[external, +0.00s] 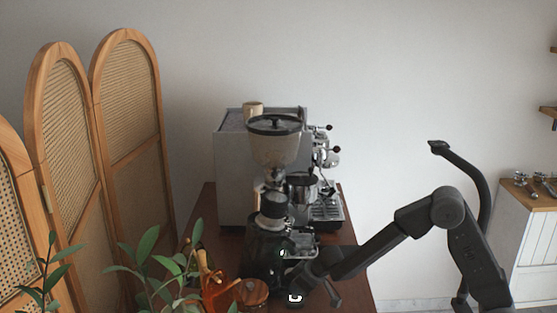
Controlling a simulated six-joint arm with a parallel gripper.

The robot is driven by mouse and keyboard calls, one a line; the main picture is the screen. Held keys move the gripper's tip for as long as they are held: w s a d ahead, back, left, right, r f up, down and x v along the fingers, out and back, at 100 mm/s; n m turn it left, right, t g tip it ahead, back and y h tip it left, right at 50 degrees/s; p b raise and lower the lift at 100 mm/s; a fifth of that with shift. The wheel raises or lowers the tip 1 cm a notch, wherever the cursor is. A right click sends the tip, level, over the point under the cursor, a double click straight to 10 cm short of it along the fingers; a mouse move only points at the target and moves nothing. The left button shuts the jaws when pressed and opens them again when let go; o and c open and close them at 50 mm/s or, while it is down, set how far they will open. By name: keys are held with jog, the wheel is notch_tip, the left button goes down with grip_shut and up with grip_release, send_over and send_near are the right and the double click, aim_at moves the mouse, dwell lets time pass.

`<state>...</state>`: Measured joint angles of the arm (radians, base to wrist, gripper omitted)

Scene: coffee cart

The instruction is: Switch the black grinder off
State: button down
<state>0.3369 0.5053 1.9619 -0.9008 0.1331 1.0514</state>
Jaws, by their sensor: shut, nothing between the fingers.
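The black grinder (268,245) stands on the wooden cart, with a clear bean hopper and dark lid (275,126) on top. My gripper (303,284) is low at the right front of the grinder's base. It is shut and holds nothing. The gripper overlaps the lower grinder body in the picture, and I cannot tell whether it touches it. The grinder's switch cannot be made out. A small white mark (295,297) shows just below the gripper.
A silver espresso machine (235,175) stands behind the grinder, with a cup (253,109) on top. An orange-brown vessel (215,291), a round wooden lid (252,292) and a plant (150,265) are at the front left. The cart top's (347,235) right side is partly clear.

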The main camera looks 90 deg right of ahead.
jog(key=shift+f, duration=0.45)
dwell(0.5)
jog(key=shift+r, duration=1.5)
jog(key=shift+r, duration=0.1)
jog(key=s+a+r+n, duration=0.1)
jog(key=s+a+r, duration=0.45)
jog(key=r, duration=0.25)
jog(key=s+a+r+n+y, duration=0.1)
jog(key=s+a, duration=0.4)
jog(key=s, duration=0.6)
jog(key=s+a+r+n+y, duration=0.2)
jog(key=s+a+r+n, duration=0.2)
jog(key=s, duration=0.7)
jog(key=a, duration=0.2)
jog(key=shift+s+a+r, duration=0.15)
jog(key=shift+a, duration=0.15)
